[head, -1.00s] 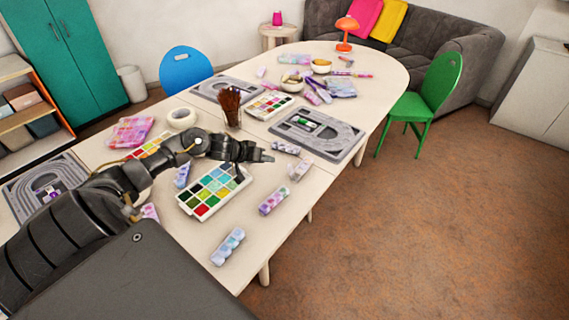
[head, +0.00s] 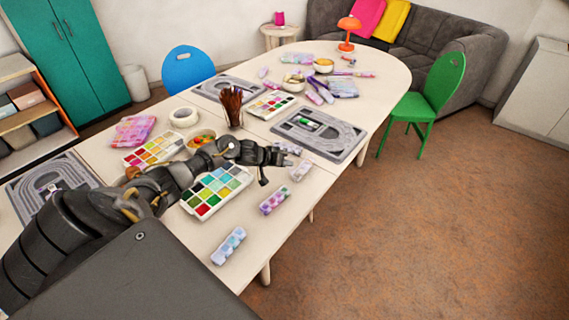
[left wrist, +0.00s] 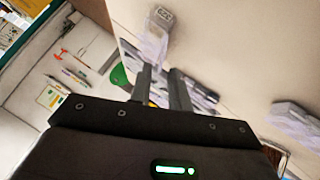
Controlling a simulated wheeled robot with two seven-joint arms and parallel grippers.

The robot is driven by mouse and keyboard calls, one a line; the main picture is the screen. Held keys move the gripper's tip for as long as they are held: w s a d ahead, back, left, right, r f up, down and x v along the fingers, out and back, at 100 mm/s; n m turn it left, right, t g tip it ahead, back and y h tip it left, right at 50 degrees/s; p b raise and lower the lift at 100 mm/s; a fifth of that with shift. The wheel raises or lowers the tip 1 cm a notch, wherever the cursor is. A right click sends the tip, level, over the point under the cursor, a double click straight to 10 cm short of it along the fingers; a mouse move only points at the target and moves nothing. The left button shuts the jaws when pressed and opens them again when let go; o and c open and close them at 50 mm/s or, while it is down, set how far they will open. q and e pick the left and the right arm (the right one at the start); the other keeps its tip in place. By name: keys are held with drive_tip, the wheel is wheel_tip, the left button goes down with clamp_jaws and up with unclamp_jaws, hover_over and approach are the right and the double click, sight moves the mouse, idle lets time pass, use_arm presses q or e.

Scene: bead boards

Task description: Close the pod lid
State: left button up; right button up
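Several pastel pods with rows of small lids lie along the table's right side in the head view: one near the front edge (head: 228,246), one in the middle (head: 273,200), and one paler pod (head: 300,171) near my left gripper (head: 278,160). I cannot tell surely which lid stands open. In the left wrist view a pale pod (left wrist: 160,20) lies beyond my fingers, blurred, and another (left wrist: 293,120) lies to the right. My left gripper's two fingers (left wrist: 162,88) are apart with nothing visible between them. It hovers over the table beside the paler pod. My right gripper is out of view.
A green-and-red bead palette (head: 215,190) lies under my left forearm. A grey bead board (head: 320,133) lies just beyond the gripper. A brush cup (head: 233,108) stands behind the arm. The table's right front strip is mostly clear between pods.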

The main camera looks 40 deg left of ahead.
use_arm(q)
clamp_jaws()
drive_tip(key=d+r+m+y+p, duration=0.1)
drive_tip(key=p, duration=0.3)
drive_tip(key=shift+d+y, duration=0.2)
drive_tip(key=shift+y, duration=0.2)
drive_tip(key=shift+d+y+p, duration=0.2)
drive_tip(key=shift+y+p, duration=0.1)
drive_tip(key=shift+p, duration=0.05)
drive_tip(key=shift+w+d+f+m+g+y+p, duration=0.15)
drive_tip(key=shift+d+m+g+y+p, duration=0.2)
drive_tip(key=shift+d+m+y, duration=0.35)
drive_tip(key=shift+d+f+y, duration=0.1)
drive_tip(key=shift+d+y, duration=0.05)
drive_tip(key=shift+y, duration=0.45)
drive_tip(key=shift+d, duration=0.1)
drive_tip(key=shift+m+y, duration=0.3)
